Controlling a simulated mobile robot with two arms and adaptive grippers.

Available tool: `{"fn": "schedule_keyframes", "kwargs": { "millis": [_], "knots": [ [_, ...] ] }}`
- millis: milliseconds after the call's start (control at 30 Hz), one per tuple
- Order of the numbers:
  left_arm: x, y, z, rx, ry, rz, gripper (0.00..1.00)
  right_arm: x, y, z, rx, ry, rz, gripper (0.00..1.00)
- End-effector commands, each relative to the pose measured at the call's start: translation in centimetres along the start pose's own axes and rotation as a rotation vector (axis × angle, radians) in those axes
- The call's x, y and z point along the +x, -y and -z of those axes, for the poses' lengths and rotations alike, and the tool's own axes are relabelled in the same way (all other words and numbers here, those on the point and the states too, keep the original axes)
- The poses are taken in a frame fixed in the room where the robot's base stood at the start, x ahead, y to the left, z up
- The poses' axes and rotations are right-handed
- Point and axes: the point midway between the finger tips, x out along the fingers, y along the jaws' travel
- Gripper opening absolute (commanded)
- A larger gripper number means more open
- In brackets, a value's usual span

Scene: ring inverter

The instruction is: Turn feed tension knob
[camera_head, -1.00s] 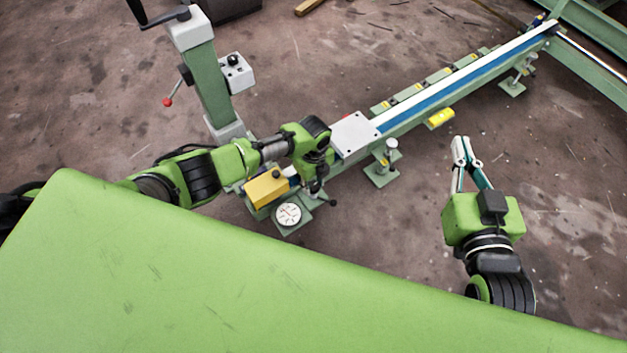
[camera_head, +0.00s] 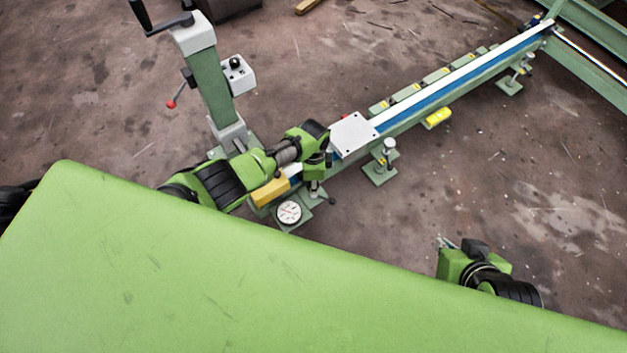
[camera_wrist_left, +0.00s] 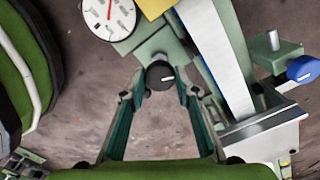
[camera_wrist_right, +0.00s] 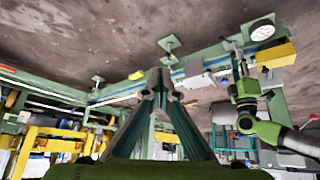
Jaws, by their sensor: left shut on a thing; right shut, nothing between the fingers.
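A small dark round knob (camera_wrist_left: 159,75) with a white pointer line shows in the left wrist view, on a green bracket. My left gripper (camera_wrist_left: 160,84) has its two fingertips on either side of the knob, shut on it. In the head view my left wrist hides the knob, beside the yellow block (camera_head: 270,192) and the round white dial (camera_head: 289,213). The dial also shows in the left wrist view (camera_wrist_left: 109,14). My right gripper (camera_head: 447,243) is low at the right in the head view. The right wrist view shows its fingertips together (camera_wrist_right: 159,80), with nothing between them.
A long green rail (camera_head: 460,85) with a white and blue top runs to the upper right. A grey plate (camera_head: 354,134) sits on it. A green post with a crank (camera_head: 211,88) stands at the left. Bare floor (camera_head: 540,180) lies right of the rail.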

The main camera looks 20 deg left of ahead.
Motion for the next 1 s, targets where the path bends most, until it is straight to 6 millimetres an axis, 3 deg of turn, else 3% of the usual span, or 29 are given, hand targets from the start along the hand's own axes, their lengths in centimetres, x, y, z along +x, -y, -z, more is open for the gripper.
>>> {"fn": "schedule_keyframes", "kwargs": {
  "millis": [467, 1000],
  "knots": [
    [-0.1, 0.0, -0.2, -0.455, 0.004, -0.001, 0.07, -2.2, -0.7, -6.5, 0.009, 0.27, -0.013, 0.0],
    [0.0, -0.1, -0.2, -0.967, 0.006, -0.001, 0.07, -2.9, -0.7, -5.9, 0.009, 0.264, -0.013, 0.0]
  ]
}}
